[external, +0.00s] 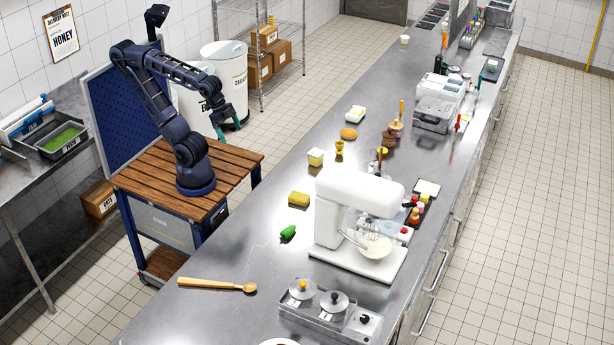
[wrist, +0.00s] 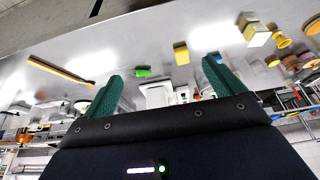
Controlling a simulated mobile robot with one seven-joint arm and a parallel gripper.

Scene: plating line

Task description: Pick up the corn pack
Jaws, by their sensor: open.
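I cannot tell for sure which item is the corn pack. A small yellow block (external: 299,199) lies on the steel counter left of the white mixer; it also shows in the wrist view (wrist: 181,53). A pale box with yellow on it (external: 316,157) stands farther back on the counter; a similar box shows at the upper right of the wrist view (wrist: 257,35). My gripper (external: 229,127) hangs in the air left of the counter, well apart from both. Its teal fingers are spread and empty in the wrist view (wrist: 162,78).
The white stand mixer (external: 330,210) stands tall on the counter (external: 240,255). A green pepper-like item (external: 288,233), a wooden spoon (external: 215,285) and a bun (external: 349,133) lie nearby. A two-lidded unit (external: 325,305) stands at the front. The counter's left edge is mostly clear.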

